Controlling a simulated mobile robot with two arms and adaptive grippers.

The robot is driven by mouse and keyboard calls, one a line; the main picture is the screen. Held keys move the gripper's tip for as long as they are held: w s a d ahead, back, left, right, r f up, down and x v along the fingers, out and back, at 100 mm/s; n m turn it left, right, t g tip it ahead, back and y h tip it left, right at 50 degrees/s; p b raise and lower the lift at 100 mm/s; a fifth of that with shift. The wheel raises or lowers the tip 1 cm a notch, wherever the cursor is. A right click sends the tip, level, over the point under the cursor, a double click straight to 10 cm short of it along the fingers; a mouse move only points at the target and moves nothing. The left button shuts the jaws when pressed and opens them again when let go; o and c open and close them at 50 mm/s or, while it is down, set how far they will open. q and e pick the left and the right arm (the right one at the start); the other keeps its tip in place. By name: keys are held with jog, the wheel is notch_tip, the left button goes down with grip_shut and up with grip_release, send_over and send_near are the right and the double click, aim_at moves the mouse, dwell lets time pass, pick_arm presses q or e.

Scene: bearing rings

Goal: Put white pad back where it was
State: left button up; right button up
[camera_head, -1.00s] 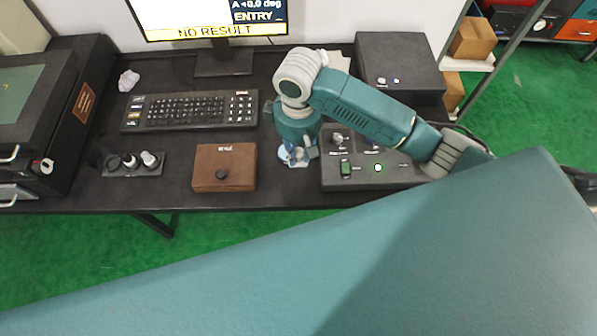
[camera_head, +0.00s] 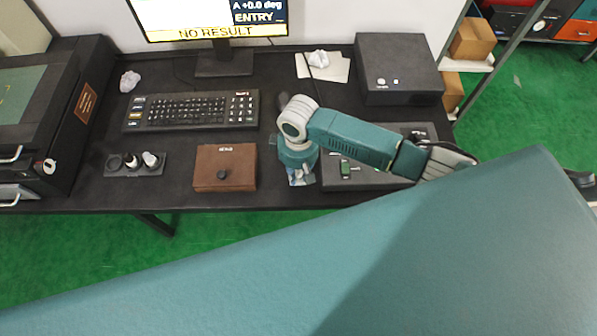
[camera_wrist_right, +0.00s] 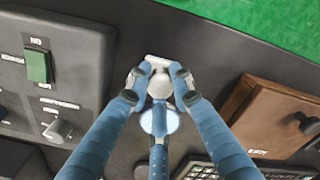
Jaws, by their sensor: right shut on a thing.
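My right gripper (camera_head: 301,178) is low over the desk's front part, between the brown box and the dark control box in the head view. In the right wrist view the blue fingers of my right gripper (camera_wrist_right: 161,80) are closed on a small whitish, rounded piece (camera_wrist_right: 159,84). It may be the white pad; the fingers cover its sides. A paler plate-like edge shows just beyond it. I cannot tell whether the piece touches the desk. My left gripper is not in view.
The brown box (camera_head: 225,168) stands left of the gripper, the control box (camera_head: 340,183) right. Farther left is a black holder (camera_head: 135,171) with several small knobs. The keyboard (camera_head: 190,111) lies behind. White sheets (camera_head: 337,69) with a crumpled piece lie at the back.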

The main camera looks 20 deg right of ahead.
aim_at(299, 172)
jog(key=shift+f, duration=0.1)
jog(key=o, duration=1)
notch_tip(299, 172, up, 12)
jog(key=shift+b, duration=0.35)
